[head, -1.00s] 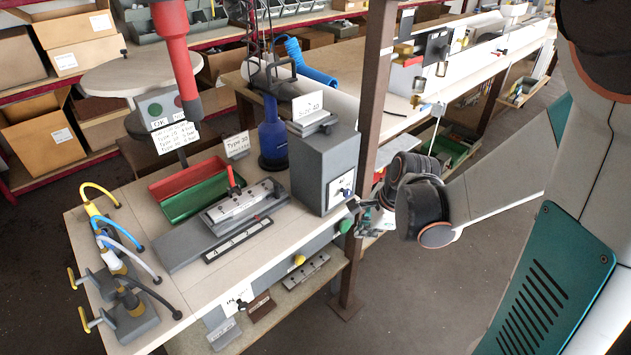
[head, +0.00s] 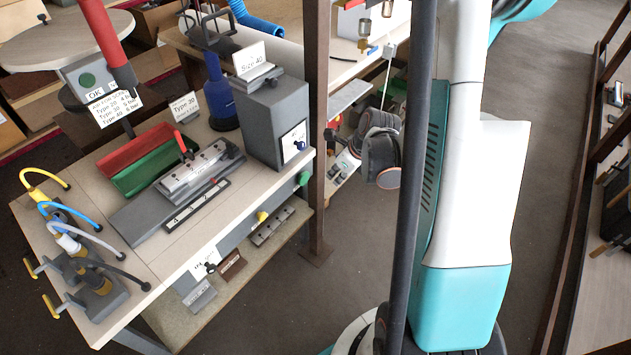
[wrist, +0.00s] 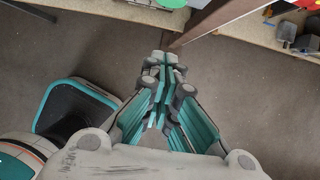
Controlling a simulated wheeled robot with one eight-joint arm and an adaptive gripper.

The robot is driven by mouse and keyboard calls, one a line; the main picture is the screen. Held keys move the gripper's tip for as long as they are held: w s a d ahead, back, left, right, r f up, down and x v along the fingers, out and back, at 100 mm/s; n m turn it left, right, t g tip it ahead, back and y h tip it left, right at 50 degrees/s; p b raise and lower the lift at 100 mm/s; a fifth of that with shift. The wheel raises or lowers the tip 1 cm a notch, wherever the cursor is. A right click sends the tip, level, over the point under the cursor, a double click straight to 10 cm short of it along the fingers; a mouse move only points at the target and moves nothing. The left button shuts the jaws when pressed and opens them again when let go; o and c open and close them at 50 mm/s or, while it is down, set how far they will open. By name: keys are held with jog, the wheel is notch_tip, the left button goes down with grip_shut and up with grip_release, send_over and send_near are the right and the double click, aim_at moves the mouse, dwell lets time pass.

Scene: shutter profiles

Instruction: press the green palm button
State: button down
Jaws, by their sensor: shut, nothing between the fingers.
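A green palm button (head: 304,178) sits on the front edge of the workbench, below the grey box, near the bench's right corner. A yellow button (head: 262,216) is to its left on the same edge. Another green button (head: 87,80) is on the "OK" box at the back left. My gripper (wrist: 165,62) is shut and empty in the wrist view, over bare floor with its tips toward the bench edge. In the head view I cannot clearly make out the gripper; part of my arm shows right of the brown post.
The brown post (head: 317,130) stands close right of the green palm button. The workbench (head: 150,262) carries hoses, trays and a fixture. A grey box (head: 268,120) stands at its right end. Floor before the bench is clear.

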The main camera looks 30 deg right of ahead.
aim_at(303, 178)
jog(key=w+a+f+b, duration=0.2)
jog(key=w+f+b, duration=0.3)
jog(key=w+f, duration=0.2)
jog(key=shift+w+a+f, duration=0.25)
jog(key=shift+a+f, duration=0.1)
jog(key=shift+f, duration=0.55)
